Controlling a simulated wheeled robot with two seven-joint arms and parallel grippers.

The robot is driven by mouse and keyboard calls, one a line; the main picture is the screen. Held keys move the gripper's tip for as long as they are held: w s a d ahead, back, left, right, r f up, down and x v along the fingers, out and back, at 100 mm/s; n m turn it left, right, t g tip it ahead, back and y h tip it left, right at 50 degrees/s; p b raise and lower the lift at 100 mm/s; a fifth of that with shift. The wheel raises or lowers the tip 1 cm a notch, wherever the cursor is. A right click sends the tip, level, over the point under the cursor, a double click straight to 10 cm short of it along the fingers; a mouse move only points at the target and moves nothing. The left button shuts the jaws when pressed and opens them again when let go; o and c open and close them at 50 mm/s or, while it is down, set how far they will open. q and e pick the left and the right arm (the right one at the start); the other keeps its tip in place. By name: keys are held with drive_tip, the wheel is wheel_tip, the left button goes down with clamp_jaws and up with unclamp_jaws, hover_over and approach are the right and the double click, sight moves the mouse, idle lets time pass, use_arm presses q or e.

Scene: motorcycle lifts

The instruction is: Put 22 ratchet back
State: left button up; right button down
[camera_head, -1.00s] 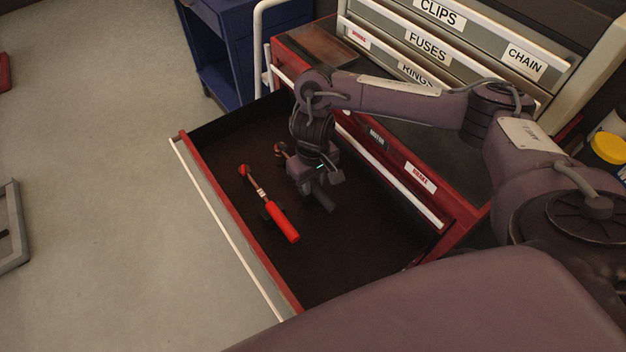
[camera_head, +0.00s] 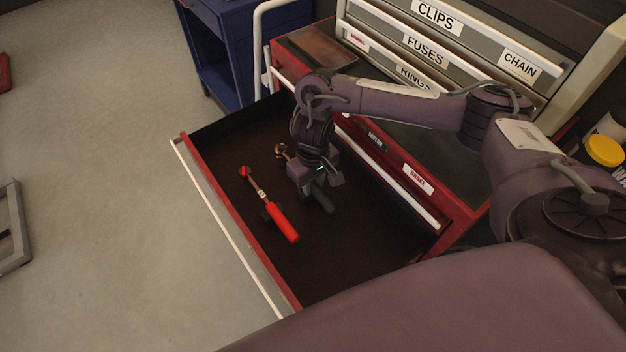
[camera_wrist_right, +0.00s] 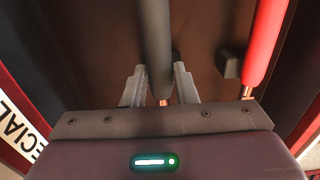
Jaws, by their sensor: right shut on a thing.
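A ratchet with a dark grey handle (camera_head: 322,199) lies low in the open red drawer (camera_head: 235,228). Its round head shows left of my wrist. My right gripper (camera_wrist_right: 158,82) is shut on this dark handle, with a finger on each side in the wrist view. In the head view my wrist hides the middle of the tool. A red-handled ratchet (camera_head: 281,224) lies to the left on the drawer floor; its handle shows at the right in the wrist view (camera_wrist_right: 265,45). No size mark is readable on either tool. My left gripper is not in view.
The front half of the drawer floor (camera_head: 340,262) is bare. The red cabinet (camera_head: 455,225) with closed drawers stands to the right, with labelled grey drawers (camera_head: 440,45) above. A blue cart (camera_head: 235,50) stands behind. Grey floor lies left.

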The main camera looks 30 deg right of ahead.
drive_tip(key=shift+f, duration=0.55)
idle(0.4)
drive_tip(key=c, duration=1.1)
unclamp_jaws()
drive_tip(key=shift+r, duration=0.1)
wheel_tip(320, 180, up, 8)
drive_tip(key=p, duration=0.3)
drive_tip(key=shift+f, duration=0.2)
drive_tip(key=shift+s, duration=0.1)
